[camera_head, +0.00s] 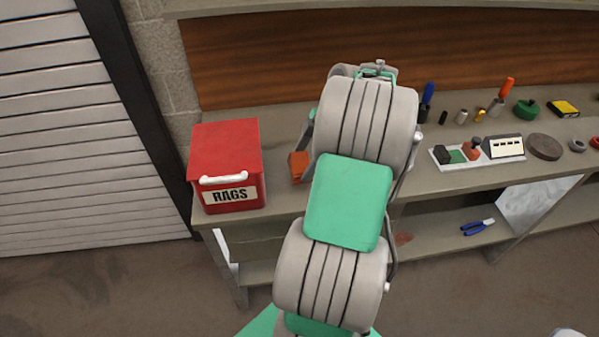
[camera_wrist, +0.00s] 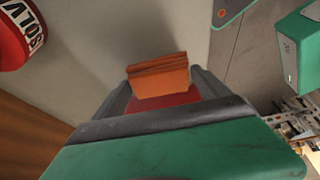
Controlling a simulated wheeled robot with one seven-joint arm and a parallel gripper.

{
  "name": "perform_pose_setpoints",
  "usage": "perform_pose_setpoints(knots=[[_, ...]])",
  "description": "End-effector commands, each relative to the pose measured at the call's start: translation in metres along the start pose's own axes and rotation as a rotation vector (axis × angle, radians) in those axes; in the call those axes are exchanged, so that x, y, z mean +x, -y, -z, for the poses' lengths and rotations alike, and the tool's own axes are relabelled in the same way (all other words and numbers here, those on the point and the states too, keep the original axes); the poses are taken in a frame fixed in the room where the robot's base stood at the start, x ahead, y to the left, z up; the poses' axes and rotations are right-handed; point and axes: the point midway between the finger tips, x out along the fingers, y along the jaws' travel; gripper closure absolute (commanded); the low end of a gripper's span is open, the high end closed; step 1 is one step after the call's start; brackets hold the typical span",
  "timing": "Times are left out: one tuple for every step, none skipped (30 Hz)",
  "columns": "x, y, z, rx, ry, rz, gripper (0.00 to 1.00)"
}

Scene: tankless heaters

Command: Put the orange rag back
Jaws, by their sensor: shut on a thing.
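The orange rag (camera_wrist: 158,75) is a folded orange block. It sits between the dark fingers of my gripper (camera_wrist: 162,84) in the wrist view, and the gripper is shut on it. In the head view the rag (camera_head: 298,166) shows just left of my arm, above the bench or on it; I cannot tell which. My arm hides most of the gripper there. A red box labelled RAGS (camera_head: 227,160) stands on the bench left of the rag, with a white handle on its front. Its red top looks closed.
The workbench (camera_head: 275,200) holds a blue-handled tool (camera_head: 428,97), a tray of small parts (camera_head: 478,151) and a dark disc (camera_head: 545,146) on the right. Blue pliers (camera_head: 478,227) lie on the lower shelf.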

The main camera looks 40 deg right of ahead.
Motion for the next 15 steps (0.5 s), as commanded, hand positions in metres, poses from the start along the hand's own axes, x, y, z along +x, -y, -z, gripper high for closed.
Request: perform_pose_setpoints(knots=[[0.005,-0.001,0.002,-0.001,0.0,0.001,0.52],[0.008,-0.002,0.003,-0.001,-0.001,0.001,0.52],[0.014,-0.003,0.005,-0.001,-0.001,0.001,0.52],[0.019,-0.004,0.007,-0.002,0.0,0.001,0.52],[0.025,-0.004,0.006,0.0,0.0,0.003,0.52],[0.031,-0.004,0.003,0.002,-0.001,0.002,0.52],[0.036,-0.004,0.0,0.002,0.0,0.002,0.52],[0.04,-0.004,-0.002,0.002,-0.001,0.002,0.52],[0.044,-0.004,-0.004,0.001,0.0,0.0,0.52],[0.046,-0.004,-0.005,0.0,0.001,-0.001,0.52],[0.047,-0.005,-0.005,0.0,0.001,-0.001,0.52],[0.047,-0.005,-0.005,-0.001,0.001,-0.002,0.52],[0.047,-0.005,-0.005,-0.001,0.001,-0.002,0.52],[0.047,-0.005,-0.005,-0.001,0.001,-0.002,0.52],[0.047,-0.005,-0.005,-0.001,0.001,-0.001,0.52]])
